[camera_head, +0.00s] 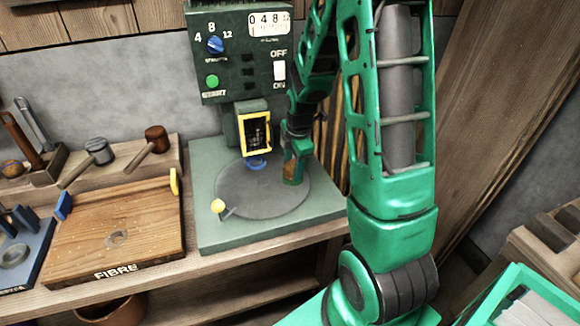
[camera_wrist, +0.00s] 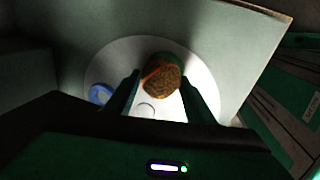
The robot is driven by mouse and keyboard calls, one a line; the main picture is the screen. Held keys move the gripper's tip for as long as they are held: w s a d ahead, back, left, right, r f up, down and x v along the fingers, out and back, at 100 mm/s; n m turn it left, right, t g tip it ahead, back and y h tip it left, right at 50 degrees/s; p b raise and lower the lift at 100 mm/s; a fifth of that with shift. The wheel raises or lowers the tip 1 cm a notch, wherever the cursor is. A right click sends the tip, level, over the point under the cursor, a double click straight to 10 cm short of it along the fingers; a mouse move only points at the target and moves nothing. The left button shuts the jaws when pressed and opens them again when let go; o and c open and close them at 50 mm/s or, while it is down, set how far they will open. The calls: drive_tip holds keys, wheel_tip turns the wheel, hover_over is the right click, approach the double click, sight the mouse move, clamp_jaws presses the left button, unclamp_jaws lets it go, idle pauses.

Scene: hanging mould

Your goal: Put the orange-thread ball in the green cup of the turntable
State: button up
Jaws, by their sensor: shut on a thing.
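The ball (camera_wrist: 160,80) is brown with an orange thread across it and sits between the two fingers of my gripper (camera_wrist: 164,92). My gripper (camera_head: 296,160) is shut on it, low over the right side of the grey round turntable (camera_head: 250,200). A green rim, the green cup (camera_wrist: 178,60), shows just behind the ball in the wrist view and is mostly hidden by it. I cannot tell whether the ball is inside the cup or just above it. A blue cup (camera_wrist: 100,94) is on the turntable, left of the ball.
A dark green control box (camera_head: 240,60) with a yellow-framed window (camera_head: 255,132) stands behind the turntable. A yellow-knobbed handle (camera_head: 218,206) sticks out at the turntable's front left. A wooden board marked FIBRE (camera_head: 150,215) lies to the left. The turntable's front is clear.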

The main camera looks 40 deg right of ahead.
drive_tip(key=o, duration=1.2)
wheel_tip(320, 180, up, 11)
drive_tip(key=s, duration=0.2)
drive_tip(key=shift+a+f, duration=0.2)
drive_tip(key=s+a+r+m+g, duration=0.1)
drive_tip(key=s+r+m, duration=0.1)
drive_tip(key=s+m, duration=0.9)
drive_tip(key=s+a+r+m+g, duration=0.1)
drive_tip(key=s+r+m, duration=0.2)
drive_tip(key=s+m, duration=0.8)
drive_tip(key=s, duration=0.4)
drive_tip(key=shift+s+a+y, duration=0.3)
drive_tip(key=shift+s, duration=0.1)
